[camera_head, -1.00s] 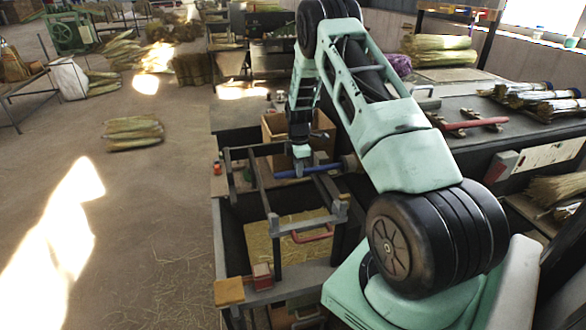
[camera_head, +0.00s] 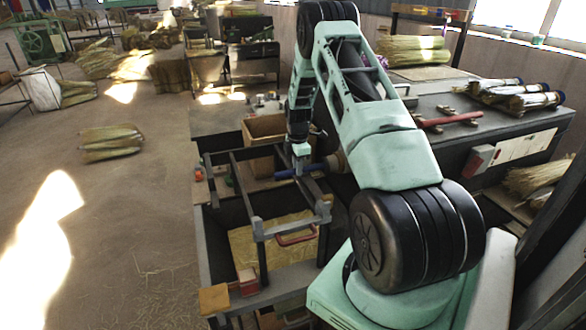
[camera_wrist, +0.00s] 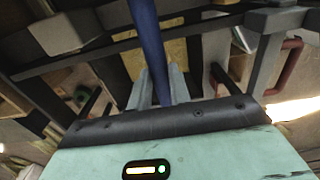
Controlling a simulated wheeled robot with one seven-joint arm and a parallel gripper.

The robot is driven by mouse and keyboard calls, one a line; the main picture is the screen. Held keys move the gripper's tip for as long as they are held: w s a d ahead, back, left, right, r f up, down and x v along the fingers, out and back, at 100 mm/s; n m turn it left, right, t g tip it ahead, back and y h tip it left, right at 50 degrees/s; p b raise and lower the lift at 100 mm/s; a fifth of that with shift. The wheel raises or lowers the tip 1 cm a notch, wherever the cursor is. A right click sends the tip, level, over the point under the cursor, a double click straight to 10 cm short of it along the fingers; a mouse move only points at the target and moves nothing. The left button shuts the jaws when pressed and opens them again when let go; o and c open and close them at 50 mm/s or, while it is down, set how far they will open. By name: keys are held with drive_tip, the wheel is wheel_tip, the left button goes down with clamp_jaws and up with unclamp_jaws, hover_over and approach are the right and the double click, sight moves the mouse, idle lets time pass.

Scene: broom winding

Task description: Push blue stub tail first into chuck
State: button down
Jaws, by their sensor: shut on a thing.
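The blue stub (camera_head: 312,168) lies nearly level above the dark metal frame in the head view. My gripper (camera_head: 300,157) comes down from above and is shut on it near its middle. In the wrist view the blue stub (camera_wrist: 148,35) runs up from between my pale gripper fingers (camera_wrist: 160,92) and out of the top edge. The chuck (camera_head: 338,161), a brownish round part, is at the stub's right end in the head view. The stub's right end meets or overlaps it; how deep it sits I cannot tell. My arm partly covers that area.
The metal frame (camera_head: 263,232) with upright posts stands around the stub. A wooden box (camera_head: 265,127) is close behind my gripper. A red handle (camera_head: 297,239) is on the frame's near side. Bundles with dark ends (camera_head: 515,95) lie on the right bench.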

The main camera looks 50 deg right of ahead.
drive_tip(key=shift+s+d, duration=0.2)
drive_tip(key=shift+d, duration=0.15)
idle(0.4)
drive_tip(key=c, duration=1.2)
unclamp_jaws()
wheel_tip(320, 180, up, 17)
drive_tip(key=b, duration=0.5)
drive_tip(key=shift+r+b, duration=0.2)
drive_tip(key=shift+b, duration=0.1)
